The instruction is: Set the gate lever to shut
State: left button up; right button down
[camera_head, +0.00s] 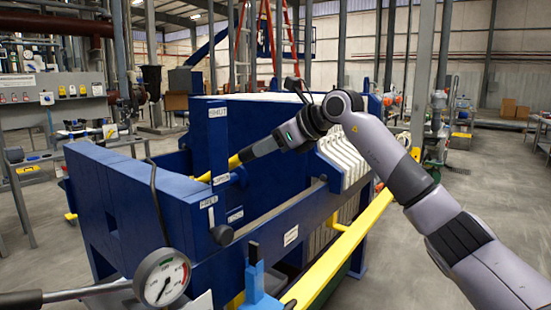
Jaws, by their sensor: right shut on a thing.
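The blue filter press (262,118) fills the middle. A blue post on its near side carries a SHUT label (217,112) high up and an OPEN label (221,180) lower down. My right gripper (243,156) reaches in from the right beside this post, between the heights of the two labels and nearer OPEN. It is shut on what appears to be the gate lever, which is mostly hidden at the fingers. My left gripper is not in view.
Below are FREE (208,201) and LOCK (235,216) labels with a dark knob (222,235). A pressure gauge (162,279) with a hose stands in front. A yellow rail (340,250) runs along the near side, under white plates (345,157). The floor at right is largely clear.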

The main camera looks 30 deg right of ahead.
jog(key=shift+g+h, duration=0.3)
jog(key=shift+g, duration=0.4)
jog(key=shift+w+a+r, duration=0.15)
jog(key=shift+w+r, duration=0.25)
jog(key=shift+r, duration=0.25)
jog(key=shift+w+a+r, duration=0.2)
jog(key=shift+w+r, duration=0.25)
jog(key=shift+r, duration=0.25)
jog(key=shift+w+a+r, duration=0.15)
jog(key=shift+w+r, duration=0.25)
jog(key=shift+r, duration=0.25)
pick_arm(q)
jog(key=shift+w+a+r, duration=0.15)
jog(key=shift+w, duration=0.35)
pick_arm(e)
jog(key=shift+r, duration=0.3)
jog(key=shift+r, duration=0.15)
jog(key=c, duration=0.7)
grip_release()
jog(key=shift+w, duration=0.1)
jog(key=shift+c, duration=0.2)
jog(key=shift+f, duration=0.25)
